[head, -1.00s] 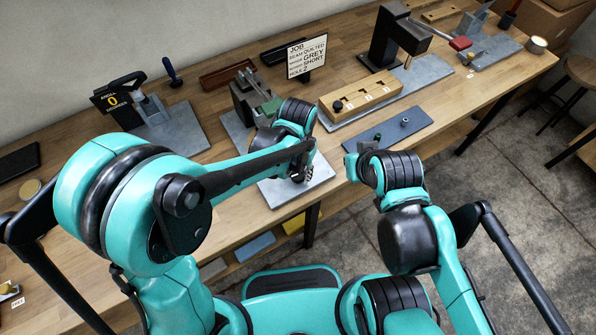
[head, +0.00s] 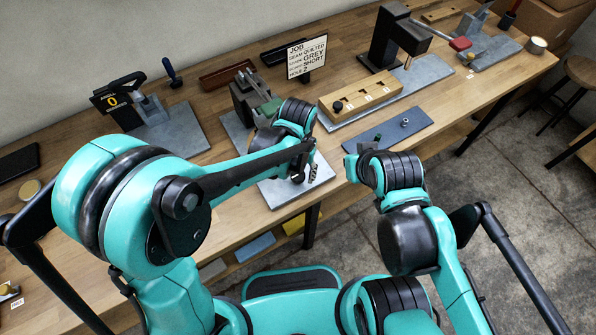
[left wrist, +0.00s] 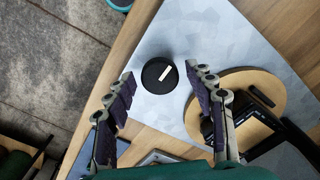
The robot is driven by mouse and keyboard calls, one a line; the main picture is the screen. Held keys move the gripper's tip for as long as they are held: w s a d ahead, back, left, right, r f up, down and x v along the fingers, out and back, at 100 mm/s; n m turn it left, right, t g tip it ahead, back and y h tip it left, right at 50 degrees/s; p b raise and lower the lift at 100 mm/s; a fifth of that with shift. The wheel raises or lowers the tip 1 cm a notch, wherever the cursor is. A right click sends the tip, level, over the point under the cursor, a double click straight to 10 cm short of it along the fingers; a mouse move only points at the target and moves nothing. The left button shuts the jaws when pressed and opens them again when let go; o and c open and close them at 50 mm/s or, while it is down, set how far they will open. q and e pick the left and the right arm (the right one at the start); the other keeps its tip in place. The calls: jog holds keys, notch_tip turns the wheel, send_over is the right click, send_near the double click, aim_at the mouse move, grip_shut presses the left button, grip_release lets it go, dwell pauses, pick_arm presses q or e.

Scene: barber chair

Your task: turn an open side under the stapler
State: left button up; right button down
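My left gripper (head: 306,174) is low over a pale grey plate (head: 322,185) at the bench's front edge. In the left wrist view its two fingers (left wrist: 160,82) are spread, one on each side of a round black knob (left wrist: 154,86) with a white mark on top. I cannot tell whether they touch it. A round wooden disc (left wrist: 276,90) lies to the right on the same plate (left wrist: 215,30), partly under a dark device that may be the stapler (left wrist: 258,122). In the head view the likely stapler (head: 243,98) is partly behind my left arm. My right gripper (head: 351,168) is beside the bench, its fingers unclear.
A blue plate (head: 385,139) and a wooden block with holes (head: 350,103) are right of the left gripper. A job sign (head: 307,58) stands behind. Another fixture on a grey plate (head: 185,133) is at left. Open floor (head: 470,210) lies right of the bench.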

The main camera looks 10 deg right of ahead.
aim_at(298, 175)
pick_arm(q)
notch_tip(298, 175, up, 12)
dwell(0.7)
dwell(0.4)
jog(key=s+a+n+t, duration=0.2)
jog(key=a+t, duration=0.1)
jog(key=a, duration=0.9)
jog(key=s+a+n+t, duration=0.2)
jog(key=s+a+t, duration=0.1)
jog(key=a, duration=0.8)
jog(key=shift+s+a+r+t, duration=0.35)
jog(key=shift+a+r+t, duration=0.05)
jog(key=shift+t, duration=0.2)
